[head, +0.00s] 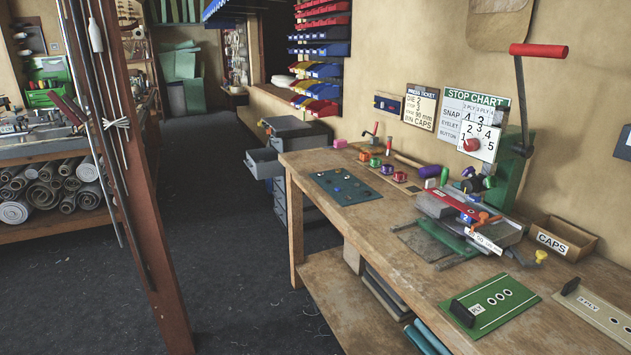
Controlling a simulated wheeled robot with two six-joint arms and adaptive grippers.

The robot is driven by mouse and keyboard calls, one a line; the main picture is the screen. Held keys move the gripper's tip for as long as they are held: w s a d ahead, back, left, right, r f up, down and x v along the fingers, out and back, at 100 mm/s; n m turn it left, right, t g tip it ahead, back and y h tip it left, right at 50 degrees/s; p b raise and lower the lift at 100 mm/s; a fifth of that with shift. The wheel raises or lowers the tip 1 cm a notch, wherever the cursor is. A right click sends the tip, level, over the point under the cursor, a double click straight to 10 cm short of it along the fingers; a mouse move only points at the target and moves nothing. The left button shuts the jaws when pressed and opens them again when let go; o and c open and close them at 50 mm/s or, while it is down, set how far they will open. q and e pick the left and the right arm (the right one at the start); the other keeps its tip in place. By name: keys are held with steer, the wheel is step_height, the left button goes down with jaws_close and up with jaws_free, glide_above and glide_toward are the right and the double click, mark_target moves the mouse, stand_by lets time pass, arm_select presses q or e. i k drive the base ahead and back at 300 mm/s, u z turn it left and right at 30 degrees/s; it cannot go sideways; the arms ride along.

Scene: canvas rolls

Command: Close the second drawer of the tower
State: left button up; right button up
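The grey drawer tower (304,140) stands on the floor behind the far left end of the workbench, in the middle distance of the head view. One drawer (264,163) in its upper part is pulled out toward the left, clear of the tower's front. The tower's top appears to be an open tray. Lower drawer fronts (280,200) show beneath the open drawer and look shut. The workbench hides the tower's lower right part. Neither of my grippers is in view.
A wooden workbench (330,215) with a press and small tools fills the right side. A reddish wooden post (130,190) stands at the left, before a rack of canvas rolls (50,185). Dark floor (225,230) lies clear between post and tower.

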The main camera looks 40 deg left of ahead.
mark_target(271, 167)
steer(key=u, duration=3.15)
steer(key=i, duration=5.75)
steer(key=z, duration=3.2)
